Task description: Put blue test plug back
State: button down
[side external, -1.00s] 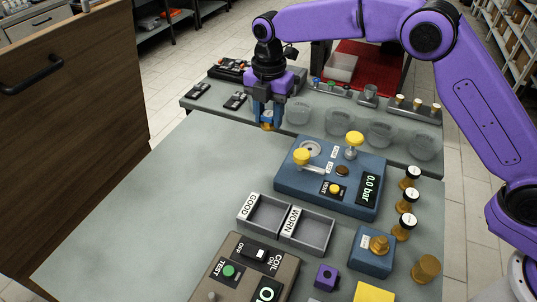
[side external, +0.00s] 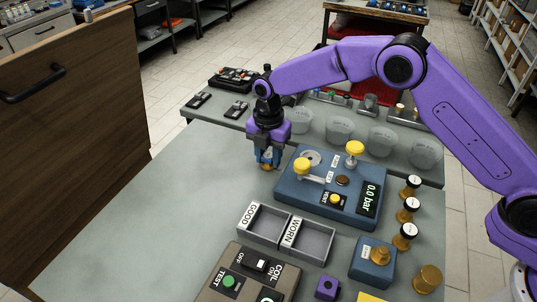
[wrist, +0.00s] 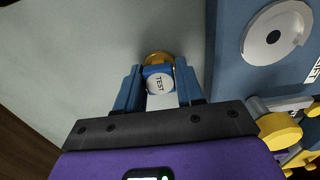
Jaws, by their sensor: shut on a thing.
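My gripper (side external: 266,162) is shut on the blue test plug (wrist: 159,82). In the wrist view the plug has a white round face reading TEST, a blue body and a brass-coloured part at its far side. In the side view the plug is mostly hidden between the fingers, with its brass part (side external: 267,168) showing below them. The gripper is just left of the blue test rig (side external: 330,200), over the grey table. The rig has a pale round disc (side external: 312,158), which also shows in the wrist view (wrist: 277,33) to the right of the plug.
The rig carries yellow knobs (side external: 355,148) and a 0.0 bar display (side external: 369,199). The GOOD and WORN trays (side external: 313,240) stand in front. Clear cups (side external: 340,129) and a rail with coloured plugs (side external: 331,97) line the back bench. The table's left side (side external: 170,205) is clear.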

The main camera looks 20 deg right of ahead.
aim_at(268, 155)
jog(key=c, duration=0.7)
grip_release()
jog(key=shift+f, duration=0.1)
notch_tip(268, 155, up, 12)
dwell(0.4)
